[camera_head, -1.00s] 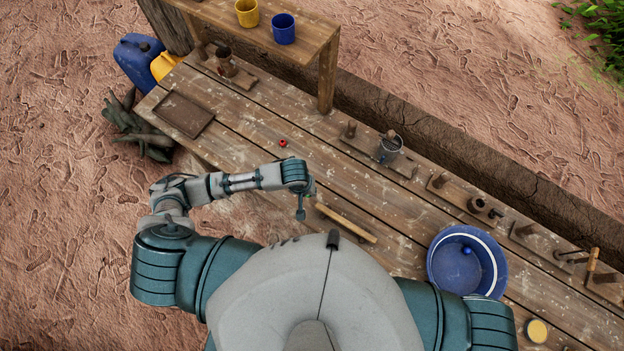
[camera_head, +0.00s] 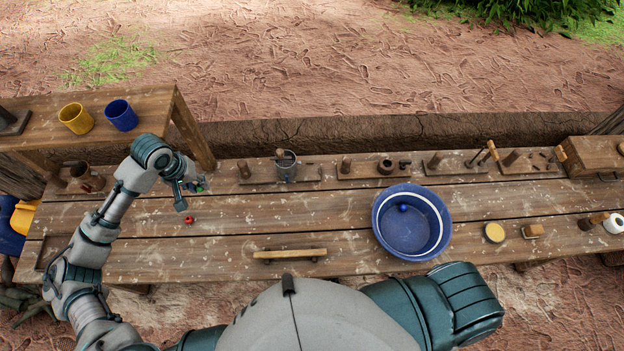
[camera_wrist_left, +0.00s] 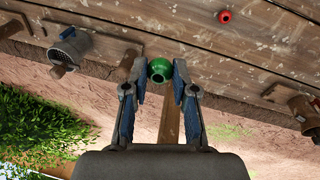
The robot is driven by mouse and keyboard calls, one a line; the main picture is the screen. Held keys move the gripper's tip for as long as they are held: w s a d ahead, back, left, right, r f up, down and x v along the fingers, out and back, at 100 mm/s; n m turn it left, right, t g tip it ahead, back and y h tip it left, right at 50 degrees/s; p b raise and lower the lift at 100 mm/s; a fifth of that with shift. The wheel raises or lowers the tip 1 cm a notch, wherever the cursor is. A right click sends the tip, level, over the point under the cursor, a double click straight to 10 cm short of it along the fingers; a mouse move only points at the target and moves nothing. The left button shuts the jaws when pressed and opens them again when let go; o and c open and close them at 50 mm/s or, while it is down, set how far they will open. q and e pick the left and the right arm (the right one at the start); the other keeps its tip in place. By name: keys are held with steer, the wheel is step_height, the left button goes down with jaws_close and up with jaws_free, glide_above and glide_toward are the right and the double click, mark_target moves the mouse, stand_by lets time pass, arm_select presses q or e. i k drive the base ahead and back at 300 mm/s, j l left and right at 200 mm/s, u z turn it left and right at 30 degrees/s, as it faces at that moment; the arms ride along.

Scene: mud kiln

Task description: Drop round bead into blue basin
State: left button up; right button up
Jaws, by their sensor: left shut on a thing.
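My left gripper (camera_head: 190,189) is above the left part of the bench. It is shut on a round green bead (camera_wrist_left: 159,70), held between the fingertips in the left wrist view. In the head view only a small bit of the green bead (camera_head: 201,186) shows. A round red bead (camera_head: 190,219) lies on the planks near the gripper; it also shows in the wrist view (camera_wrist_left: 225,17). The blue basin (camera_head: 382,236) stands on the bench right of centre, well to the right of the gripper. A small blue bead (camera_head: 403,208) lies in it. My right gripper is not in view.
Tool holders and a metal pail (camera_head: 287,172) line the bench's back edge. A raised shelf (camera_head: 150,100) at left holds a yellow cup (camera_head: 75,118) and a blue cup (camera_head: 121,115). The planks between gripper and basin are mostly clear.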

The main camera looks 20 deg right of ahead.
mark_target(402, 231)
steer(key=k+z, duration=0.15)
steer(key=z, duration=1.8)
